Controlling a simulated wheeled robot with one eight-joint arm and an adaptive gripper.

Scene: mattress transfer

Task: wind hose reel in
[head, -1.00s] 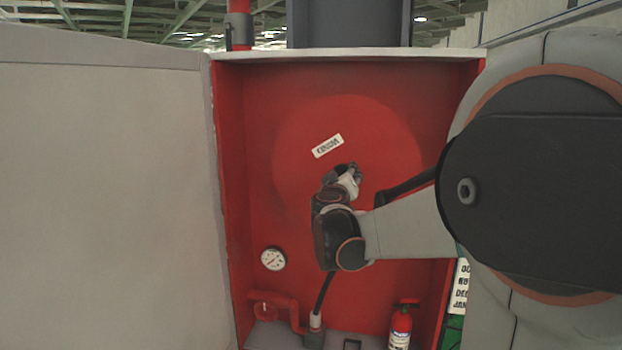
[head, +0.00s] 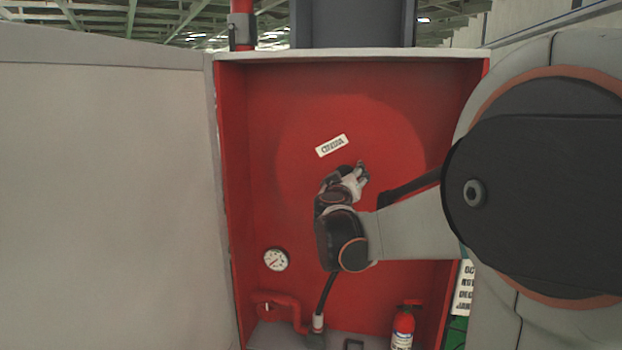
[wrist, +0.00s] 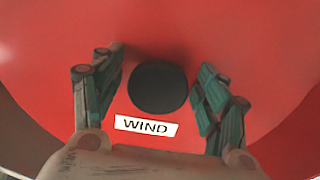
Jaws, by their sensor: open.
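The hose reel (head: 300,180) is a large red disc inside an open red cabinet. A white label (head: 331,145) is on its face, and in the wrist view the label (wrist: 146,126) reads "WIND". My gripper (head: 362,172) is in front of the disc, just below and right of the label. In the wrist view my gripper (wrist: 160,88) is open, its two green-grey fingers on either side of a round dark knob (wrist: 158,88). The fingers look apart from the knob. The knob is hidden behind my gripper in the head view. A black hose (head: 326,290) runs down to a fitting at the cabinet floor.
A pale door panel (head: 110,200) stands open at the left. A pressure gauge (head: 276,259), a red pipe with a valve (head: 280,303) and a fire extinguisher (head: 403,327) sit low in the cabinet. The cabinet's right wall (head: 468,95) is close to my arm.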

